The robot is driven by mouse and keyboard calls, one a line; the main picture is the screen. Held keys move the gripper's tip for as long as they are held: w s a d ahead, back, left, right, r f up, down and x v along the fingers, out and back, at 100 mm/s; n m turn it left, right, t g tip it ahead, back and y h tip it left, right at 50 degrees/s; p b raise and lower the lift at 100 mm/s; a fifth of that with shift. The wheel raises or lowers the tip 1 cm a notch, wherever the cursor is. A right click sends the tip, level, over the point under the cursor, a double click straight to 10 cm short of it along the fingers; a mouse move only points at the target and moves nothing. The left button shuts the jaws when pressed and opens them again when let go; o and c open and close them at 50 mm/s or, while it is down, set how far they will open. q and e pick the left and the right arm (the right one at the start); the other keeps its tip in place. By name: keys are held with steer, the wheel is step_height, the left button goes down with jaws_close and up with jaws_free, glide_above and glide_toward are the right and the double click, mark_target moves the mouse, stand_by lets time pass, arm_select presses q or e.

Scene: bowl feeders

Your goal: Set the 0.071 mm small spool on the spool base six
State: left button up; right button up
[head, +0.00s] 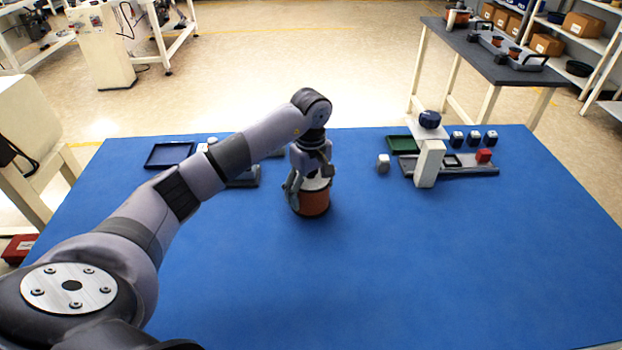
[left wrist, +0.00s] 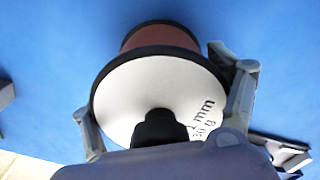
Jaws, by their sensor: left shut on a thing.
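My left gripper (head: 310,185) is shut on a copper-coloured spool (head: 314,204) with dark rims, over the middle of the blue table. In the left wrist view the spool's white top (left wrist: 140,95) lies between the two fingers, with a dark knob-like part in front. Only "mm" and "30 g" can be read on the label; the 0.071 figure is not readable. I cannot tell whether the spool touches the table. I cannot make out the number of any spool base. My right gripper is not in view.
Behind my arm are a dark blue tray (head: 169,155) and grey fixtures (head: 243,178), partly hidden. At right stand a green tray (head: 402,144), a white post (head: 429,164) and several small blocks. The front and right of the blue table (head: 430,270) are clear.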

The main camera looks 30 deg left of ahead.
arm_select(q)
steer(key=shift+w, duration=0.1)
steer(key=o, duration=1.9)
